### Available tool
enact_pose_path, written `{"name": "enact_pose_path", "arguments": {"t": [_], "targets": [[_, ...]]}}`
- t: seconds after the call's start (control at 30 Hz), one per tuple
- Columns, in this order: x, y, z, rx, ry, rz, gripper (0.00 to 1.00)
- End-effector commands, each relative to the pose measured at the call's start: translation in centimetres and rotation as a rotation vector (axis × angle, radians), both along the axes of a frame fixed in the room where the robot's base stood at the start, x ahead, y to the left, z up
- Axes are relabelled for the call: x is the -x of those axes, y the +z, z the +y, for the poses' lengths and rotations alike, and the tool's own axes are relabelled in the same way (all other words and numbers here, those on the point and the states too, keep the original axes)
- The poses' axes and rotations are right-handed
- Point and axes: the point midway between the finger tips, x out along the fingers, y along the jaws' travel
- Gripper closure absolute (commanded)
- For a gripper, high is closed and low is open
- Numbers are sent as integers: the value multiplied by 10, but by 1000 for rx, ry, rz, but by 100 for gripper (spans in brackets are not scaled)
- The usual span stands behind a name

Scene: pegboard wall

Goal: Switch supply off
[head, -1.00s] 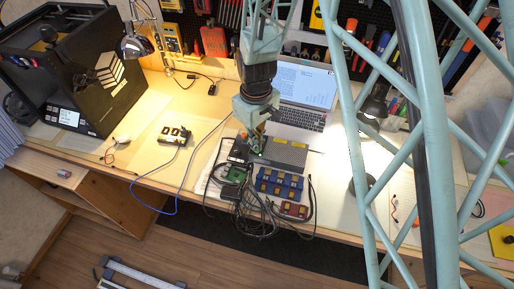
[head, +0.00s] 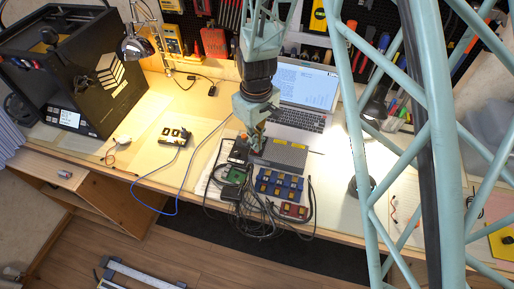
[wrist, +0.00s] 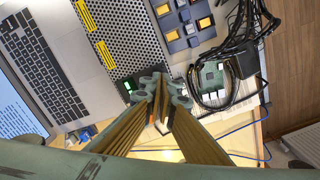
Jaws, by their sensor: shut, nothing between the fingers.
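The supply is a grey perforated metal box with yellow labels (head: 283,153), lying on the bench mat in front of the laptop; it also shows in the wrist view (wrist: 122,35). A small green light (wrist: 128,87) glows on the dark end part beside the perforated cover, apparently at the switch. My gripper (head: 254,148) is over the left end of the supply in the head view. In the wrist view my gripper (wrist: 162,88) is shut and empty, its tips close to the dark end, right of the green light. Contact cannot be told; the fingers hide part of that end.
Blue modules (head: 279,184), a green circuit board (head: 233,175) and tangled black cables (head: 258,218) lie close in front of the supply. An open laptop (head: 304,92) stands behind it. A blue cable (head: 187,190) runs to the left.

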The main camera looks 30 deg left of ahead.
Motion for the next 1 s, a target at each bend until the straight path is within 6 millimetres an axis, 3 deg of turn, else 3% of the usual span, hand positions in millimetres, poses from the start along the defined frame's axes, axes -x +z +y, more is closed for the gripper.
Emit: {"name": "enact_pose_path", "arguments": {"t": [1.0], "targets": [[0,50,0,-2,0,-1,100]]}}
